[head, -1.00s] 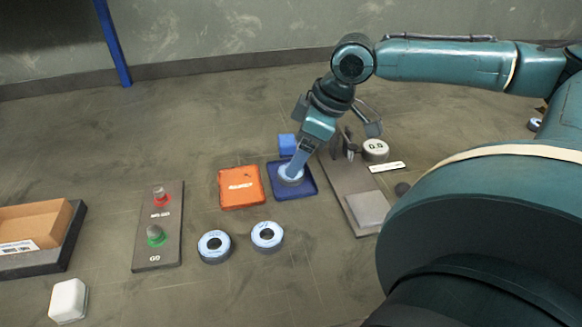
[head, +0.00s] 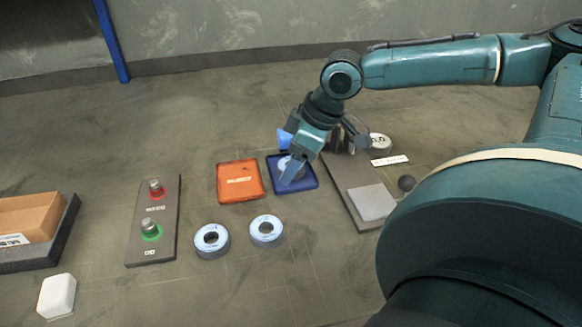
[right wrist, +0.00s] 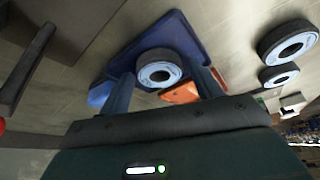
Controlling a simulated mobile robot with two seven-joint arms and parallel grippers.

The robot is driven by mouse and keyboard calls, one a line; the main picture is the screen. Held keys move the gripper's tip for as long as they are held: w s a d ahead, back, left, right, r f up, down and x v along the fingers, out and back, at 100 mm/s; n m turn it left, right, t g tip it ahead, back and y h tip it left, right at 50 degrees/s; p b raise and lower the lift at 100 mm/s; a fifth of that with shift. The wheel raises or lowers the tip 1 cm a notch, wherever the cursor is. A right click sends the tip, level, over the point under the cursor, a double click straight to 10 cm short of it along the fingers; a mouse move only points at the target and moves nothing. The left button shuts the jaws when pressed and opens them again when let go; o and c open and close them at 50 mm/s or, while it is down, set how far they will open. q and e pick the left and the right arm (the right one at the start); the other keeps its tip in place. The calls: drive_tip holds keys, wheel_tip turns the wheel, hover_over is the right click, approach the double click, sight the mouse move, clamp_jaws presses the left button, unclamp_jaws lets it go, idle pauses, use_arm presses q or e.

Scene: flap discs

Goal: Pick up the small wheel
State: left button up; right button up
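A grey ring-shaped wheel with a pale blue face (head: 284,163) lies in the dark blue tray (head: 308,183), partly hidden by my right gripper (head: 291,177). In the right wrist view the same wheel (right wrist: 160,73) shows between the two spread fingers, with the tray (right wrist: 190,42) beyond it. The right gripper looks open and does not hold the wheel. Two similar wheels stand on the floor surface outside the tray, a left one (head: 211,241) and a right one (head: 266,230). My left gripper is not in view.
A grey stand (head: 345,178) with a light pad (head: 373,202) is close on the right. A button panel (head: 153,222) and a cardboard box (head: 28,218) are further left.

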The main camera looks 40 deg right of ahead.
drive_tip(key=c, duration=0.8)
